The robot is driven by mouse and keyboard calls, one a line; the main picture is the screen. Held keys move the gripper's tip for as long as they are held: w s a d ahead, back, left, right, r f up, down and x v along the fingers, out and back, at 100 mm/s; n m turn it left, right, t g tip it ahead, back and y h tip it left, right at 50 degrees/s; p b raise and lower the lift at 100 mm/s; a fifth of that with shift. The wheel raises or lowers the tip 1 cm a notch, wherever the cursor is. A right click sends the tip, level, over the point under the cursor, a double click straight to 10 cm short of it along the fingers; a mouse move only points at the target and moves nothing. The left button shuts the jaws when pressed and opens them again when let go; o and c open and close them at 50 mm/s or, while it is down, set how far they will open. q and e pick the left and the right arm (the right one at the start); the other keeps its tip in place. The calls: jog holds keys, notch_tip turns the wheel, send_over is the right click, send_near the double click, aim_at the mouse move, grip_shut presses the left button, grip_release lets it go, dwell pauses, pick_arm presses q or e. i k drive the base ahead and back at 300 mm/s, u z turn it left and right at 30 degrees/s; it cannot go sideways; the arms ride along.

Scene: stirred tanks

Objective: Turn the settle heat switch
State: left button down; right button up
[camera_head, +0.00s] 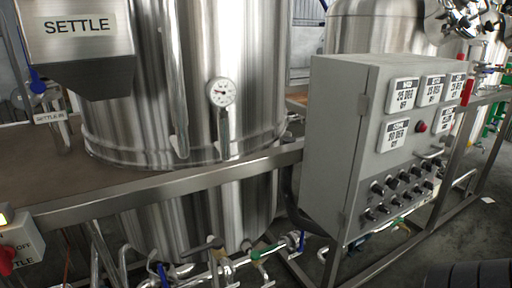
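A grey control cabinet (335,135) stands right of centre, its front turned to the right. Its front carries two rows of black switches (402,190); their labels are too small to read. Display plates (403,94) above them show degree readings, with a red button (421,127) beside them. At the lower left edge, a pale switch box (28,238) is cut off by the picture. It has a red knob (6,264), the word OFF and lettering ending in "TLE". Which of these is the settle heat switch I cannot tell for sure. Neither gripper shows.
A large steel tank (255,80) with a dial gauge (222,92) stands behind a metal frame rail (170,187). A hopper labelled SETTLE (80,35) hangs upper left. Pipes and valves (215,262) run low. A dark ribbed object (468,275) fills the lower right corner.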

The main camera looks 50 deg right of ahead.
aim_at(383, 208)
jog(key=z, duration=2.55)
